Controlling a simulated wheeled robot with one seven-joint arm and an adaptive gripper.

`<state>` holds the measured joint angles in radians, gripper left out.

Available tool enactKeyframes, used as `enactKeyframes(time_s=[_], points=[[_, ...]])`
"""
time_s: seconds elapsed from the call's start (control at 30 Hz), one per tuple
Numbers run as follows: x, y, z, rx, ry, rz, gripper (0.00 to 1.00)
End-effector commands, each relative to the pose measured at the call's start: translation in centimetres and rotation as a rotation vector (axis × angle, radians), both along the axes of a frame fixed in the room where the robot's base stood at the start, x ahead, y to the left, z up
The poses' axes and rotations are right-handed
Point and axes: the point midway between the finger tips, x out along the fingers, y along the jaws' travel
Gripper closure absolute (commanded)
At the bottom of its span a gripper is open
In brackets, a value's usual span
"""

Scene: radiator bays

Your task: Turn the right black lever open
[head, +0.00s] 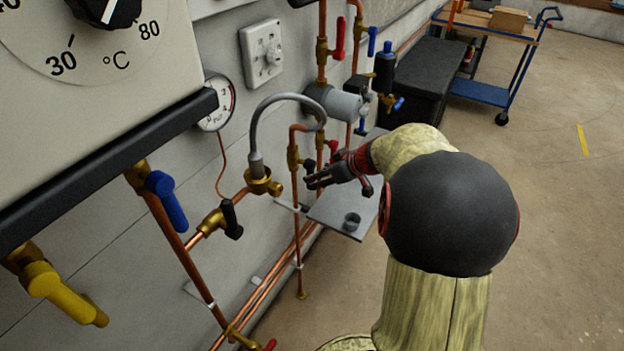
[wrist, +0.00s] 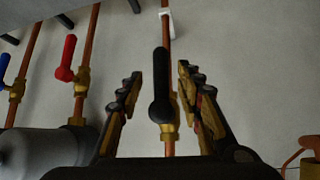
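A black lever (wrist: 160,90) on a brass valve (wrist: 168,130) stands in the middle of the wrist view. It runs nearly along its vertical copper pipe. In the head view this lever (head: 308,165) is small beside the valve (head: 293,157), just behind my fingertips. My gripper (head: 312,181) reaches in from the right. In the wrist view my gripper (wrist: 160,75) is open, with one finger on each side of the lever and a visible gap to both. Whether the fingers reach its depth is unclear. Another black lever (head: 232,218) sits on a brass valve further left.
A grey hose (head: 283,98) arches close to the valve. A grey shelf (head: 340,212) with a small cup (head: 352,221) lies below my gripper. Red (wrist: 66,58) and blue levers and a grey cylinder (wrist: 40,150) are left in the wrist view.

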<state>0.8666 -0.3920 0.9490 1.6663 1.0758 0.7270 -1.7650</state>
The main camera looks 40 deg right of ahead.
Motion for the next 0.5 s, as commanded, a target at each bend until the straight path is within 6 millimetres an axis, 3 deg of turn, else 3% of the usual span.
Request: enactKeyframes(time_s=[0.2, 0.5], points=[[-3.1, -0.4, 3.1, -0.001, -0.001, -0.003, 0.64], [-4.9, -0.5, 4.8, 0.0, 0.001, 0.0, 0.64]])
